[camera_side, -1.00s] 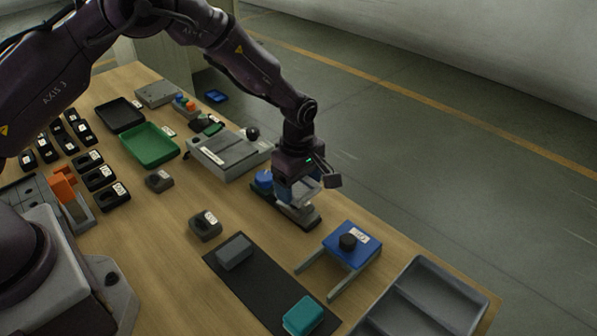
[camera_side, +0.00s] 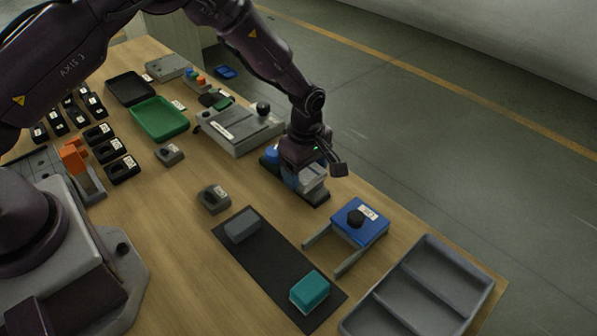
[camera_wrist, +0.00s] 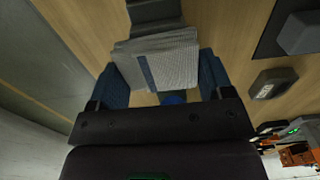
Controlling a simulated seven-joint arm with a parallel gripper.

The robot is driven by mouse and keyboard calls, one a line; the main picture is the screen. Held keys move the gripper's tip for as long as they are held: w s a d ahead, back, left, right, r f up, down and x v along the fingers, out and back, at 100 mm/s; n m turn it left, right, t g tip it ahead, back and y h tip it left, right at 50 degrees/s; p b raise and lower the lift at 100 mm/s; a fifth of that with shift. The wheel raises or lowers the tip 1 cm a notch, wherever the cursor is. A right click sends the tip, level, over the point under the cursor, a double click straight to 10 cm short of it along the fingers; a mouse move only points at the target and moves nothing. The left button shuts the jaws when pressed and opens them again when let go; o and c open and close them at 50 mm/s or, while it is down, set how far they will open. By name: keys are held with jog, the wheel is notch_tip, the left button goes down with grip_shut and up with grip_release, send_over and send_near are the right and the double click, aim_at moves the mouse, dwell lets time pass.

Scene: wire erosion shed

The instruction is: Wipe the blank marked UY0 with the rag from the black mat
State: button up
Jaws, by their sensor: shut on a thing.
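My gripper (camera_side: 308,184) is shut on a light grey, finely textured piece (camera_wrist: 172,62), held between its two blue-padded fingers in the wrist view. It is low over a dark fixture (camera_side: 318,201) with a blue knob (camera_side: 270,154) at its left end. I cannot tell whether the piece touches what is in the fixture. The black mat (camera_side: 262,262) bears a grey block (camera_side: 242,226) and a teal block (camera_side: 310,290). A dark grey labelled block (camera_side: 213,198) stands left of the mat. The labels are too small to read, so I cannot pick out UY0.
A blue labelled stand (camera_side: 372,230) with two grey prongs and a grey divided tray (camera_side: 455,258) are at the right. A grey machine box (camera_side: 240,130) stands behind my gripper. A green tray (camera_side: 160,118) and several black holders (camera_side: 108,150) are at the left.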

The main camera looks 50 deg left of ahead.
jog(key=shift+w, duration=0.5)
jog(key=shift+s+r, duration=0.1)
jog(key=shift+r, duration=3.95)
